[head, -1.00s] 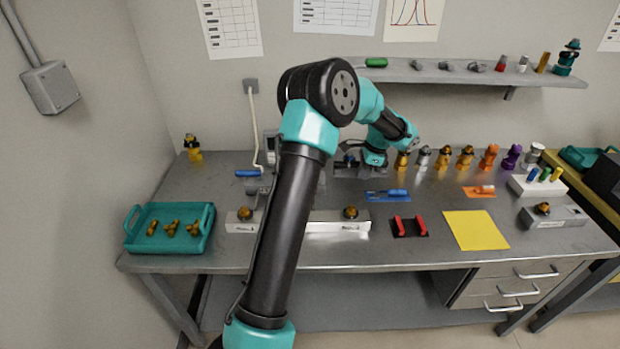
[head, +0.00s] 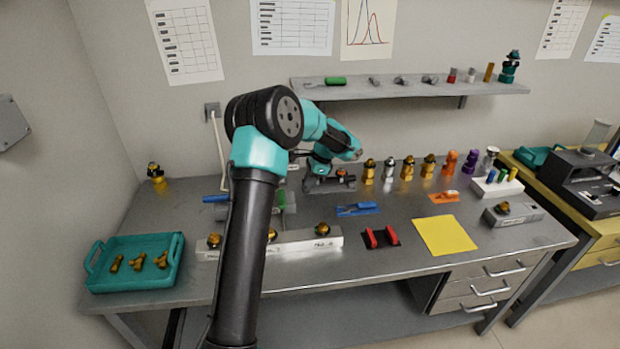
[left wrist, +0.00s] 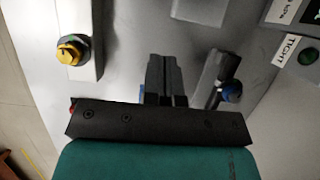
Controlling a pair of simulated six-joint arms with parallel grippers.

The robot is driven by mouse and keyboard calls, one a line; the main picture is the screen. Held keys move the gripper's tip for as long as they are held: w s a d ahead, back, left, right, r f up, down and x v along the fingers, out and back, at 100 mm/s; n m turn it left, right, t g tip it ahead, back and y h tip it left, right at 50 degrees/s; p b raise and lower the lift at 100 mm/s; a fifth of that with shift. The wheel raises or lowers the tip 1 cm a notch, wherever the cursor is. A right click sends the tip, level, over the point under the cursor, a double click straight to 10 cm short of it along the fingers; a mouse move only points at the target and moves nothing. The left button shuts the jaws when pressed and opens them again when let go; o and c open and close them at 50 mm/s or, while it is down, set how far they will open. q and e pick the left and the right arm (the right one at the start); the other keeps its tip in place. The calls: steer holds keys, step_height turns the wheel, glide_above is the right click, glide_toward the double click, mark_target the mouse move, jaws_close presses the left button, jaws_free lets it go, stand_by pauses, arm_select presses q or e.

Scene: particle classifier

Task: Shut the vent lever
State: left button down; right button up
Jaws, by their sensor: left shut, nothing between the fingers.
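A blue handle (head: 215,199) shows beside a grey body at the back left of the bench, just left of my left arm; I take it for the vent lever, but cannot tell its setting. In the left wrist view a grey cylinder with a blue end (left wrist: 230,91) lies to the right of my fingers, apart from them; I cannot tell if it is the same part. My left gripper (left wrist: 167,77) is shut and empty, pointing over the bench. In the head view its fingers are hard to make out behind the wrist. My right gripper is not in view.
A white rail (head: 300,243) with amber knobs lies in front, partly behind my arm. A teal tray (head: 100,278) with brass pieces stands left. A red-and-black holder (head: 381,238) and yellow sheet (head: 446,236) lie right. A TIGHT label (left wrist: 298,48) is beside a green lamp.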

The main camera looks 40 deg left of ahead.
arm_select(q)
steer(key=s+a+f, duration=0.4)
steer(key=s+f, duration=0.1)
steer(key=f, duration=0.1)
steer(key=shift+f, duration=0.15)
stand_by(0.5)
